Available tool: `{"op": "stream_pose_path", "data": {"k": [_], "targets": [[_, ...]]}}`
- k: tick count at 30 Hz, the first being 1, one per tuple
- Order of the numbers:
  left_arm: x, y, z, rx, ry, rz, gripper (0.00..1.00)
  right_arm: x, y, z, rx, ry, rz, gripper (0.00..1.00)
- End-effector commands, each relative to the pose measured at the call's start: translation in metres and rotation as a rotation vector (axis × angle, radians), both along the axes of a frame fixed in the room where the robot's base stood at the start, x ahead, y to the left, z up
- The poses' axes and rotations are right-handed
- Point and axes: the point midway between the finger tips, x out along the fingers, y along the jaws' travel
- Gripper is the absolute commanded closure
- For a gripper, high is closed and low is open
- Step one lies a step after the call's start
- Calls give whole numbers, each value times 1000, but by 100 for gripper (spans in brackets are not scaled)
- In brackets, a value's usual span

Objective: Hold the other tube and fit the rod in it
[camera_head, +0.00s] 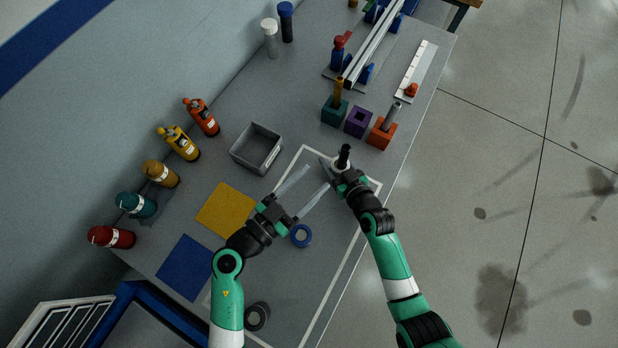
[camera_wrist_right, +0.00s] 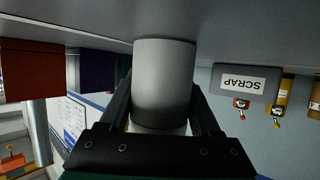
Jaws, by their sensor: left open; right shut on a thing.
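My right gripper (camera_head: 341,166) is shut on a pale grey tube, which fills the space between its fingers in the right wrist view (camera_wrist_right: 163,80). In the head view, a black cylindrical piece (camera_head: 344,153) stands up at these fingers above a whitish rim; how far it sits inside the tube cannot be told. My left gripper (camera_head: 318,180) is open, its long fingers apart and nothing seen between them, just left of the right gripper. A blue ring-shaped piece (camera_head: 301,236) and a dark hollow piece with a grey rim (camera_head: 257,316) lie on the table.
Teal (camera_head: 334,113), purple (camera_head: 358,122) and orange (camera_head: 381,134) blocks stand beyond the right gripper; an orange-brown rod stands in the teal one, a grey rod in the orange one. A grey scrap bin (camera_head: 235,150) and several bottles line the left. Yellow (camera_head: 227,210) and blue (camera_head: 184,268) mats lie flat.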

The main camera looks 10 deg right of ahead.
Motion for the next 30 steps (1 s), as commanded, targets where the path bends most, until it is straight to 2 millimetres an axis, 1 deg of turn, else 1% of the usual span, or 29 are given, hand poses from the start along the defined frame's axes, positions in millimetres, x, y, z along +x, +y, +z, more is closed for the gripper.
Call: {"op": "stream_pose_path", "data": {"k": [1, 2, 6, 7, 16, 20, 23, 30], "targets": [[0, 0, 0, 0, 0, 0, 38, 0, 0, 0, 0, 0, 0, 95], [0, 0, 0, 0, 0, 0, 38, 0, 0, 0, 0, 0, 0, 31], [0, 0, 0, 0, 0, 0, 38, 0, 0, 0, 0, 0, 0, 6], [0, 0, 0, 0, 0, 0, 38, 0, 0, 0, 0, 0, 0, 1], [0, 0, 0, 0, 0, 0, 38, -1, 0, 0, 0, 0, 0, 1], [0, 0, 0, 0, 0, 0, 38, -8, -2, 3, -1, -1, -1, 1], [0, 0, 0, 0, 0, 0, 38, -21, -5, 8, 0, -1, -1, 1], [0, 0, 0, 0, 0, 0, 38, -68, -15, 28, 0, 1, -2, 1]]}}
